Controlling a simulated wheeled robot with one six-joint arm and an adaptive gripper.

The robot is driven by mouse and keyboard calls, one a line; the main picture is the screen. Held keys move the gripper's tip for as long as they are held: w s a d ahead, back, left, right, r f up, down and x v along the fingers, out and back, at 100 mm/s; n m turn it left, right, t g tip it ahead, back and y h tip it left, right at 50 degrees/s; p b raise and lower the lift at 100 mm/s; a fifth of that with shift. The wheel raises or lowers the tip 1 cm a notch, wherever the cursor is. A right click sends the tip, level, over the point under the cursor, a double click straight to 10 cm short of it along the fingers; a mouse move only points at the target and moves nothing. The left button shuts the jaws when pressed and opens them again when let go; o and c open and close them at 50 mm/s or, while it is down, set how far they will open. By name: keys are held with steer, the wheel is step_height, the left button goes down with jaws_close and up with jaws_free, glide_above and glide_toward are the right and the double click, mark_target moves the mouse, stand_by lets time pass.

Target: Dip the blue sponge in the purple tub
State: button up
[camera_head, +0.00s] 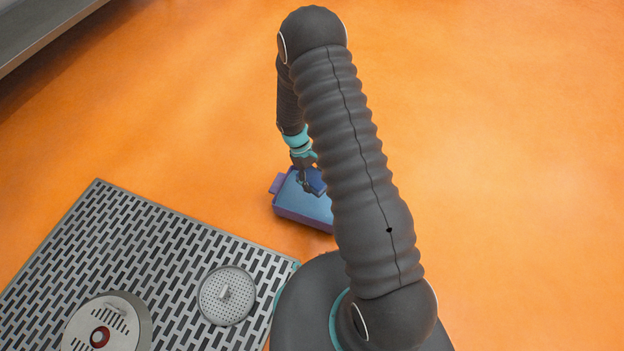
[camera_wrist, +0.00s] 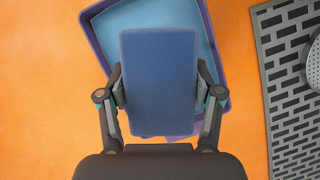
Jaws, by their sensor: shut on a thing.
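The blue sponge (camera_wrist: 160,82) is a flat dark-blue block, held between the two fingers of my gripper (camera_wrist: 160,95). In the head view, the gripper (camera_head: 306,187) and the sponge (camera_head: 316,181) are over the purple tub (camera_head: 304,217). The tub has a light-blue inside and stands on the orange floor. In the wrist view, the tub's rim (camera_wrist: 218,50) shows around and behind the sponge. My arm hides the tub's right part in the head view. I cannot tell whether the sponge touches the tub's inside.
A grey slotted grate (camera_head: 150,235) lies to the left of the tub, with a round perforated disc (camera_head: 228,296) and a round metal piece with a red ring (camera_head: 106,325) on it. A grey ledge (camera_head: 40,25) is at the top left. The orange floor at right is clear.

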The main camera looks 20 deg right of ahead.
steer(key=shift+a+f+b, duration=0.1)
steer(key=shift+f+b, duration=2.7)
steer(key=shift+f, duration=2.3)
steer(key=shift+r, duration=0.1)
steer(key=shift+r+p, duration=2.15)
steer(key=shift+r, duration=1.45)
steer(key=shift+r+p, duration=1.2)
steer(key=shift+r, duration=0.85)
steer(key=shift+w+f, duration=0.1)
steer(key=shift+f, duration=0.1)
